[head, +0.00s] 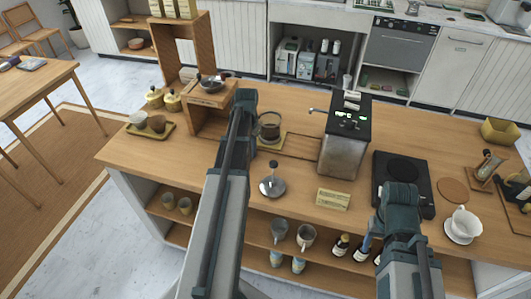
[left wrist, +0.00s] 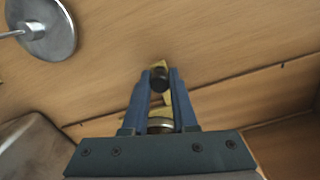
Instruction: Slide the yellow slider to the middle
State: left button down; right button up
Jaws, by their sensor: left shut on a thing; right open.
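The yellow slider (head: 276,146) shows in the head view right of my left arm, beside a long inset track (head: 303,146) in the wooden counter. In the left wrist view, yellow parts of it (left wrist: 167,102) show between my left fingers, together with a dark round knob. My left gripper (left wrist: 160,76) is shut there; its exact contact is partly covered. In the head view my left arm hides the left fingers. My right gripper (head: 367,240) is open and empty in front of the counter's front edge, near the bottles on the shelf below.
A metal espresso machine (head: 344,145) stands right of the track. A silver tamper (head: 272,187) and a yellowish box (head: 333,199) lie nearer the front. A black scale (head: 392,174) and white dripper (head: 463,225) are at right. A wooden stand (head: 204,121) is at left.

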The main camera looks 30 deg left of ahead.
pick_arm(q)
jog(key=shift+s+a, duration=0.3)
jog(key=shift+a, duration=0.65)
jog(key=shift+s+a, duration=0.25)
jog(key=shift+a, duration=0.65)
jog(key=c, duration=0.7)
grip_release()
jog(key=shift+r, duration=0.1)
notch_tip(320, 180, up, 14)
jog(key=p, duration=1.3)
jog(key=shift+f+p, duration=0.2)
jog(key=shift+p, duration=0.2)
